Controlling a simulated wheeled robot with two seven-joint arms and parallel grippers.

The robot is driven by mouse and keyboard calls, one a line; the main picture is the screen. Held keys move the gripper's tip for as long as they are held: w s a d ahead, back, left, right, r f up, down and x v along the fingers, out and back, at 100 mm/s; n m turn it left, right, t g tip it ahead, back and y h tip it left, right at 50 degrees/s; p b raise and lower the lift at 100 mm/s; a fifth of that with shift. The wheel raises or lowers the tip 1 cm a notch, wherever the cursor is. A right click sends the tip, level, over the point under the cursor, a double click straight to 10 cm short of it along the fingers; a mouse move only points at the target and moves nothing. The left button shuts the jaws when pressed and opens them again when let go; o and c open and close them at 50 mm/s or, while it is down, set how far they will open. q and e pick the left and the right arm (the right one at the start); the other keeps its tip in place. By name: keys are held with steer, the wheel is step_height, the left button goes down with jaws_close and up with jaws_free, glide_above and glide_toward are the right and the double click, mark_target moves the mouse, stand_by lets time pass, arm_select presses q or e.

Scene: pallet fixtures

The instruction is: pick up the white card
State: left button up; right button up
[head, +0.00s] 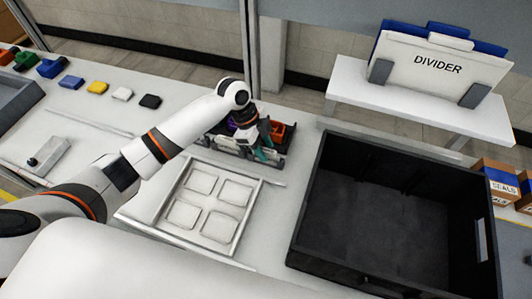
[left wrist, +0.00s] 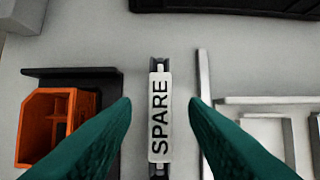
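A narrow white card marked SPARE (left wrist: 159,115) stands in a dark holder in the left wrist view, seen nearly from above. My left gripper (left wrist: 160,103) is open, with its teal fingers on either side of the card. Clear gaps show between both fingers and the card. In the head view my left gripper (head: 265,154) is over a dark rack (head: 240,152) on the table; I cannot make out the card there. My right gripper is not in view.
An orange bin (left wrist: 45,122) stands left of the card. A white frame with several square recesses (head: 243,226) lies in front of the rack. A black crate (head: 325,185) is at the right. A white DIVIDER board (head: 425,82) stands on a shelf (head: 350,88) behind.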

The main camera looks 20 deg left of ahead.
arm_select(q)
steer(key=shift+c, duration=0.6)
jaws_close()
